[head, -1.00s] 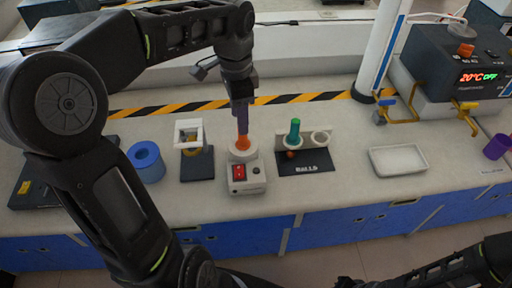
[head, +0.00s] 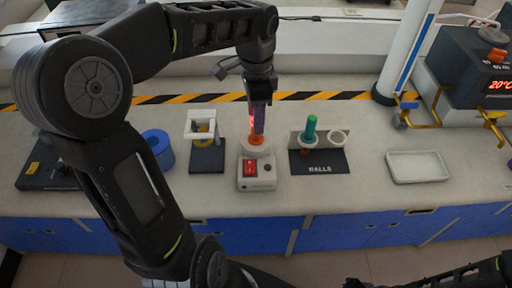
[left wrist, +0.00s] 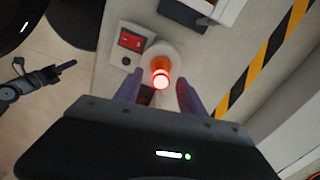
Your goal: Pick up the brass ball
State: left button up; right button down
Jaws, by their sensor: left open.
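A small white heater (head: 257,172) with a red switch stands mid-bench. An upright red-orange piece (head: 251,122) rises from its orange top; in the left wrist view its round end (left wrist: 160,79) glows bright. No brass ball shows clearly; I cannot tell whether one is hidden in the heater. My left gripper (head: 257,128) points down over the heater, its purple fingers open on either side of the red piece. It also shows in the left wrist view (left wrist: 158,92). The black BALLS stand (head: 320,165) holds a green-handled piece (head: 310,128); its other ring is empty. My right arm shows at the lower right.
A white tray (head: 418,178) lies right of the stand. A heating bath (head: 468,75) with brass taps stands at the back right. Clear bench lies before the tray.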

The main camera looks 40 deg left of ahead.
aim_at(253, 139)
pick_arm(q)
notch_tip(253, 139, down, 5)
jog(key=shift+f+p, duration=0.1)
jog(key=shift+p, duration=0.2)
jog(key=shift+c, duration=0.5)
grip_shut()
dwell(0.5)
